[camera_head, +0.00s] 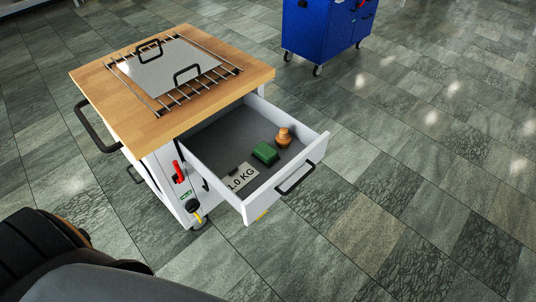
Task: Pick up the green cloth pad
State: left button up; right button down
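The green cloth pad (265,153) is a small dark green block. It lies on the grey floor of the open white drawer (270,190), near the front panel. An orange-brown knob-shaped object (283,138) stands just behind and right of it, close by. A white block or card marked "1.0 KG" (241,177) lies to its left front. Neither of my grippers shows in this view. Only dark parts of my own body appear at the lower left.
The drawer belongs to a wheeled cart with a wooden top (95,82), which carries a metal plate (168,68) with black handles on a bar rack. A black handle (295,179) sticks out from the drawer front. A blue cabinet (318,30) stands behind. The tiled floor at right is clear.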

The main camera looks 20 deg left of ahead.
aim_at(267, 155)
jog(key=i+l+u, duration=0.15)
jog(key=l+u, duration=0.25)
jog(key=i+l+u, duration=0.15)
jog(key=u, duration=0.25)
jog(key=l+u, duration=0.4)
jog(key=i+l, duration=0.05)
